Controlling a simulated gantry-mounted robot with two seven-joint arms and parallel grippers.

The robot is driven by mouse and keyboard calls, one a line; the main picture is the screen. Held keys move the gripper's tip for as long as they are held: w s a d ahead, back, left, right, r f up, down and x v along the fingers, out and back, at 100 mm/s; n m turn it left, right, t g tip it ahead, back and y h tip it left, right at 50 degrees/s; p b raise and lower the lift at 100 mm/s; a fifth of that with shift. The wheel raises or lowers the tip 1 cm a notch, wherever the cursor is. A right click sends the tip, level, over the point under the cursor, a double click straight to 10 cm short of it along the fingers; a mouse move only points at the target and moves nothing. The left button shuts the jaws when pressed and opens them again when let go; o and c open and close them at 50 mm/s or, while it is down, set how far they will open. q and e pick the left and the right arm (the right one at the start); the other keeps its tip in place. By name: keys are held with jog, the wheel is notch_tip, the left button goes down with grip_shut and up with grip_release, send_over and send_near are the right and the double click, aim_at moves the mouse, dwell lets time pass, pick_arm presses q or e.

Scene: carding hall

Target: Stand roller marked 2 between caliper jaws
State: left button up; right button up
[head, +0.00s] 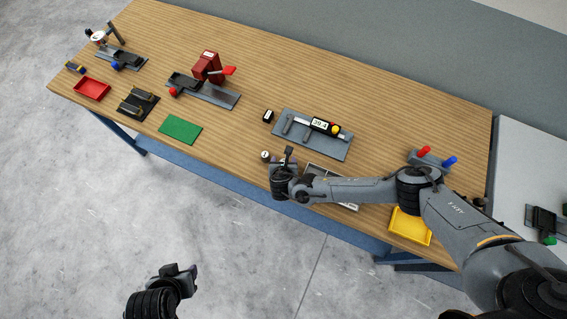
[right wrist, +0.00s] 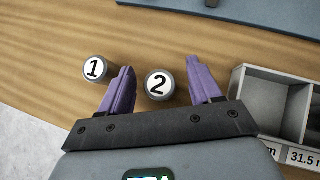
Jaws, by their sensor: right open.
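The roller marked 2 (right wrist: 159,84) stands upright with its white numbered end up, between the two purple fingers of my right gripper (right wrist: 160,72). The fingers are open, with a gap on each side of it. The roller marked 1 (right wrist: 96,68) stands just outside the left finger and also shows in the head view (head: 265,155). In the head view my right gripper (head: 285,160) hides roller 2. The caliper (head: 316,124) lies on a grey plate (head: 327,149) behind the gripper, its display too small to read surely. My left gripper (head: 178,271) hangs off the table's front, its fingers unclear.
A compartment tray (right wrist: 241,85) with size labels stands close right of the right gripper. A small black block (head: 268,116) sits left of the caliper plate. A yellow tray (head: 409,227) and red and blue pegs (head: 436,157) lie right. A green mat (head: 180,129) lies left.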

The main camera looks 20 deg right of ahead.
jog(key=shift+x, duration=0.9)
grip_shut()
